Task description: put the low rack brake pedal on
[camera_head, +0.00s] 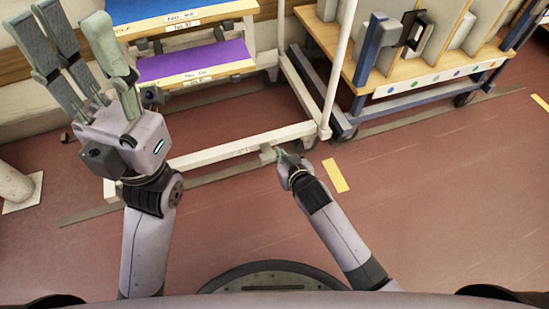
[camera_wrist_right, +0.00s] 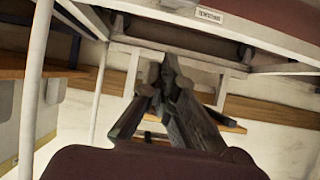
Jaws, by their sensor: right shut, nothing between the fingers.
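A white-framed rack (camera_head: 215,148) with blue and purple shelf surfaces stands at the upper left in the head view. A small grey tab (camera_head: 267,153), which may be its brake pedal, sits at the low front rail. My right gripper (camera_head: 283,157) is right beside this tab; I cannot tell whether they touch. In the right wrist view my right gripper (camera_wrist_right: 168,72) has its fingers together, with nothing held, below a rack underside. The pedal cannot be made out there. My left gripper (camera_head: 75,35) is raised at the upper left, fingers spread and empty, in front of the rack.
A blue-framed cart (camera_head: 410,128) with a wooden deck and grey panels stands at the upper right, close to the white rack's post (camera_head: 338,70). A white post foot (camera_head: 22,192) is at the far left. The red floor at the lower right is clear.

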